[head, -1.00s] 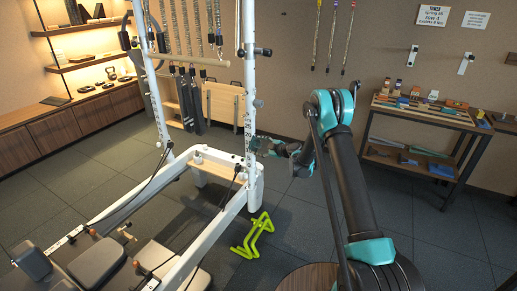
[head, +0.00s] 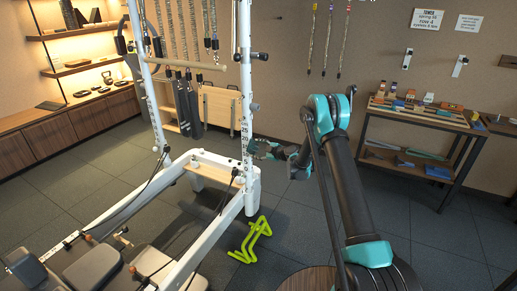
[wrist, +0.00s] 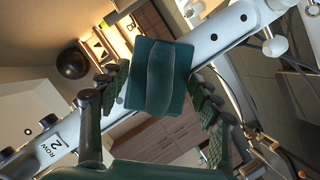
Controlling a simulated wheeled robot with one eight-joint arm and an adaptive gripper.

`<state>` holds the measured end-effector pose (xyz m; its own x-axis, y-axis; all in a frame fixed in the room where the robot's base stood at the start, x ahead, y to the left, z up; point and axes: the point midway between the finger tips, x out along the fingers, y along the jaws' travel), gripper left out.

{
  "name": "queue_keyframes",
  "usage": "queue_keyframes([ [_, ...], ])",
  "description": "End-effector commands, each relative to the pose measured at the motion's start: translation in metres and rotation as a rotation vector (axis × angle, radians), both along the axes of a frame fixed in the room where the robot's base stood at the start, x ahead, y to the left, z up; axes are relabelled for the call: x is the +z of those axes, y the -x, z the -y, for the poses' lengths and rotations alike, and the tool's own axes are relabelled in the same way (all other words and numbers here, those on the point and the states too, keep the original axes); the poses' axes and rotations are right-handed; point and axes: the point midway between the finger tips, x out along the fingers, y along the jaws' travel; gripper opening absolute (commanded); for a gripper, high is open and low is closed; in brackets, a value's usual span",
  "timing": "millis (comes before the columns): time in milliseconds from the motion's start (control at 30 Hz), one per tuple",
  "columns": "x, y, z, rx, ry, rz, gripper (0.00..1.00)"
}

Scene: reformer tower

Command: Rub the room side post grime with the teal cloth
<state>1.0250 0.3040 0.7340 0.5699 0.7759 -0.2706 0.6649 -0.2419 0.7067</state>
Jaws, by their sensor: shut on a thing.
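The teal cloth (wrist: 160,77) is a folded square pad between the fingers of my gripper (wrist: 162,92) in the wrist view. My gripper is shut on it. The white room side post (wrist: 228,28) with its row of holes runs diagonally behind the cloth, which covers part of it. In the head view my gripper (head: 260,147) is beside the right-hand white post (head: 246,100), at its lower part. I cannot tell whether the cloth touches the post. No grime can be made out; it may be hidden behind the cloth.
A lime green stand (head: 250,240) is on the floor below my gripper. The reformer bed (head: 100,265) extends to the lower left. A shelf rack (head: 420,115) with blocks stands at the right. Open floor lies between the rack and the tower.

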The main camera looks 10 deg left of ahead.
Motion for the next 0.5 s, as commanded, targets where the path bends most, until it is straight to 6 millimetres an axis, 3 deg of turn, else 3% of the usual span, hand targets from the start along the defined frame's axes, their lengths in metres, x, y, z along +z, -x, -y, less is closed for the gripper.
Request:
queue_keyframes([
  [200,0.000,0.015,-0.005,0.001,0.000,0.000,0.37],
  [500,0.000,0.016,-0.004,0.000,0.000,0.000,0.37],
])
